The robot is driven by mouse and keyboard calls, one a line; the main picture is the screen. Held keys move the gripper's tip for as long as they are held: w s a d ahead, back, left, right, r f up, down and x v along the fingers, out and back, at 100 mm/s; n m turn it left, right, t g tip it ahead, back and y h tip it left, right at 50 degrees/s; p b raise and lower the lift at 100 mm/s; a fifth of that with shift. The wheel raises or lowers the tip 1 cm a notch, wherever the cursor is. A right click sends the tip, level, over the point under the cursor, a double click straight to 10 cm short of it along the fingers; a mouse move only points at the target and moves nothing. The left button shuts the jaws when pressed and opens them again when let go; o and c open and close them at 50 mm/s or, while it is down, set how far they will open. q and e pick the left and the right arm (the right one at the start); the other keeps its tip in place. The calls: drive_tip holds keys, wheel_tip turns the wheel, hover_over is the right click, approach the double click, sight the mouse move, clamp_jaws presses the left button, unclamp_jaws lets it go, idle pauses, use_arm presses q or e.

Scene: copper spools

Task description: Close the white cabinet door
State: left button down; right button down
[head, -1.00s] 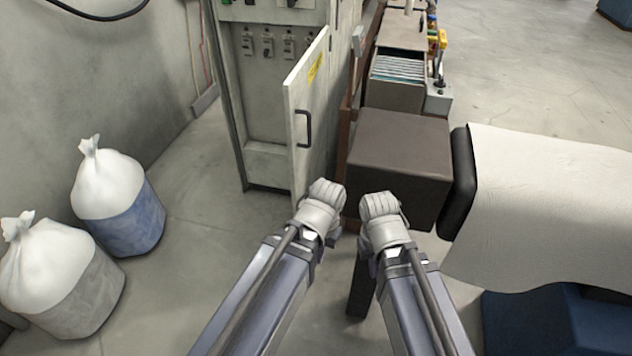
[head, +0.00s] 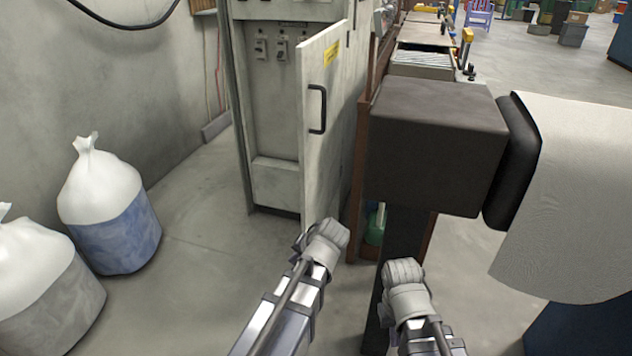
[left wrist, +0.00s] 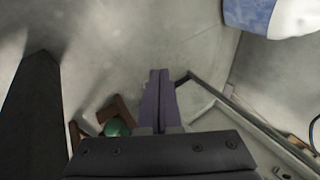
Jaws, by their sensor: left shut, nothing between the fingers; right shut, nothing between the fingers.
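The white cabinet door (head: 331,120) stands open in the head view, swung out toward me from the grey-white cabinet (head: 277,130). It has a black handle (head: 317,108) and a yellow label. My left gripper (head: 328,238) is low beside the bottom of the door, overlapping its lower edge in the picture; I cannot tell whether they touch. In the left wrist view its fingers (left wrist: 158,95) are together and empty, above the floor. My right gripper (head: 403,275) is shut, right of the left one and in front of a dark post.
A dark box-shaped block (head: 437,135) and a white-draped surface (head: 585,190) are close on the right. Two filled sacks, one blue-and-white (head: 110,215) and one grey-and-white (head: 40,290), stand on the left. The floor between sacks and cabinet is clear.

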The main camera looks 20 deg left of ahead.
use_arm(q)
drive_tip(key=w+r+m+t+y, duration=0.3)
drive_tip(key=w+r+t+y, duration=0.1)
drive_tip(key=w+r, duration=0.4)
drive_tip(key=m+t+y, duration=0.2)
drive_tip(key=m+t, duration=0.2)
drive_tip(key=t, duration=0.2)
approach(309, 156)
drive_tip(key=x, duration=0.5)
drive_tip(key=shift+r, duration=0.1)
drive_tip(key=shift+w+a, duration=0.2)
drive_tip(key=shift+w, duration=0.1)
drive_tip(key=shift+a, duration=0.15)
